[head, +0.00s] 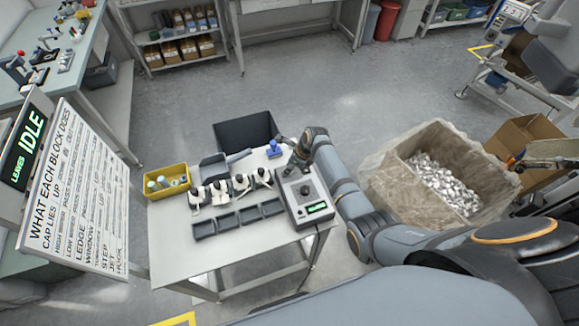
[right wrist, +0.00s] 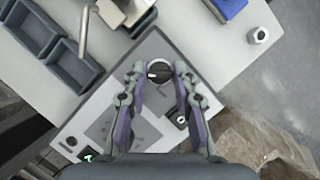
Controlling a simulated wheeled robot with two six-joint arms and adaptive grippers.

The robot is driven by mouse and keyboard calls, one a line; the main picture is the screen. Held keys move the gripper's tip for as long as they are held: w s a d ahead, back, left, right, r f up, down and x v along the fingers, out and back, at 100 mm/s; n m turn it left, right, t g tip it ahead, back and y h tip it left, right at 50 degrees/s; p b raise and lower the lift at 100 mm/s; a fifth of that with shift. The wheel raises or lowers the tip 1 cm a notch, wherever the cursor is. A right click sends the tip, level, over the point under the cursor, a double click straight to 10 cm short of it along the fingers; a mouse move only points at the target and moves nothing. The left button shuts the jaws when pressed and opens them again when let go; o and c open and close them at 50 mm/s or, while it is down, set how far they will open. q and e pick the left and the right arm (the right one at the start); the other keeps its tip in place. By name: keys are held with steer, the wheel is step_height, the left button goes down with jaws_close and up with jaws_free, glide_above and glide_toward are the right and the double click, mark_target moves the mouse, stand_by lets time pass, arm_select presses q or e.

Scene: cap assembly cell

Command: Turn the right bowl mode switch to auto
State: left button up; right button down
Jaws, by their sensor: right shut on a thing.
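A grey control box (head: 303,208) stands at the right end of the white table. In the right wrist view its panel (right wrist: 110,112) carries a round black rotary switch (right wrist: 159,70) with a white pointer mark lying roughly crosswise in the picture. My right gripper (right wrist: 158,78) reaches down over the panel, with a finger on each side of this switch, and is shut on it. In the head view the right gripper (head: 299,166) is at the box's far end, and its fingers hide the switch. The panel lettering is too small to read.
A second black knob (right wrist: 178,119) and a lit green display (head: 316,207) are on the panel. Grey trays (head: 238,217), a yellow bin (head: 167,181) and a blue object (head: 273,149) share the table. A large lined crate (head: 390,185) stands right of it.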

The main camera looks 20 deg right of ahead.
steer(key=shift+n, duration=0.3)
steer(key=shift+w+n+y, duration=0.1)
steer(key=shift+n+y, duration=0.2)
steer(key=shift+n, duration=0.2)
steer(key=shift+d+n+g, duration=0.1)
steer(key=shift+n+g, duration=0.5)
steer(key=shift+n, duration=0.6)
steer(key=n+b, duration=0.1)
steer(key=n, duration=0.1)
steer(key=n+g, duration=0.1)
steer(key=shift+w+f+n+y+b, duration=0.15)
steer(key=shift+n+y+b, duration=0.25)
steer(key=n+g+b, duration=0.1)
steer(key=n+b, duration=0.1)
steer(key=shift+w+n+g, duration=0.1)
steer(key=shift+n+g, duration=0.2)
steer(key=shift+n, duration=0.1)
steer(key=n+g+b, duration=0.1)
steer(key=n+b, duration=0.2)
steer(key=shift+w+f+h, duration=0.1)
steer(key=shift+h, duration=0.2)
steer(key=n+g+h+b, duration=0.1)
steer(key=n+b, duration=0.3)
steer(key=shift+r+n, duration=0.25)
steer(key=shift+n, duration=0.05)
